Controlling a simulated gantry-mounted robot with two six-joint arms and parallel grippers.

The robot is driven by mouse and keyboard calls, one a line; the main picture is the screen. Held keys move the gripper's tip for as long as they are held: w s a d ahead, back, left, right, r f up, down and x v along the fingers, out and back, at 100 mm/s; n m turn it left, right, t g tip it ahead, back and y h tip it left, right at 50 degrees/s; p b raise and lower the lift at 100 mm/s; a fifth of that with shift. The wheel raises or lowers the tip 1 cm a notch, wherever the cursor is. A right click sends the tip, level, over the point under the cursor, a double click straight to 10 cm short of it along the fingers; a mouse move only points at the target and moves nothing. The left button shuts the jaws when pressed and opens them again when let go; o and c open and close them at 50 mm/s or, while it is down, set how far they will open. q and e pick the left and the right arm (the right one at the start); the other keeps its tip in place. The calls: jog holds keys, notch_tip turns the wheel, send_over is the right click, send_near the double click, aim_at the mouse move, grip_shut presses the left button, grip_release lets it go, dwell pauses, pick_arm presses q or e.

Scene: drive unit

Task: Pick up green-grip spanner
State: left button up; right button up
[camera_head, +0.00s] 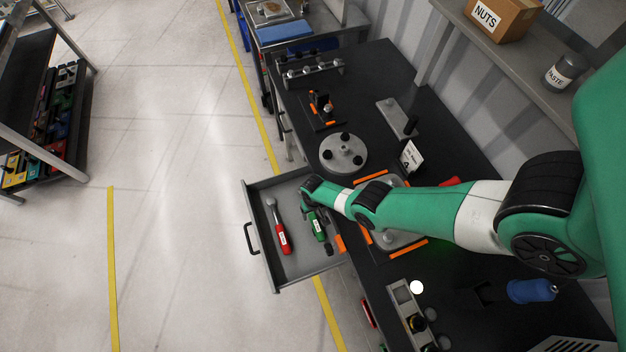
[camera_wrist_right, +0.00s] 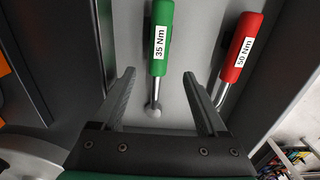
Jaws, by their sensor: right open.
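The green-grip spanner (camera_head: 317,227) lies in the open grey drawer (camera_head: 291,268), right of a red-grip spanner (camera_head: 278,229). In the right wrist view the green-grip spanner (camera_wrist_right: 160,45) carries a "35 Nm" label and its metal shaft reaches down between my fingers. The red-grip spanner (camera_wrist_right: 240,48), labelled "50 Nm", lies to the right, its shaft near my right-hand finger. My right gripper (camera_wrist_right: 160,92) is open and empty, with a finger on each side of the green spanner's line. In the head view my right arm partly hides the spanner's far end. My left gripper is out of view.
The drawer's walls (camera_wrist_right: 98,45) stand close around the spanners. On the black bench are a round grey plate (camera_head: 343,154), a white card (camera_head: 411,156), orange-marked fixtures and a blue-handled object (camera_head: 532,290). Open floor lies left of the drawer.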

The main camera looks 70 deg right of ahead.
aim_at(314, 220)
jog(key=f+b, duration=0.6)
jog(key=f, duration=0.2)
jog(key=shift+s+f+b, duration=0.15)
jog(key=shift+s+b, duration=0.05)
jog(key=shift+b, duration=0.1)
jog(key=shift+r, duration=0.2)
grip_shut()
dwell(0.9)
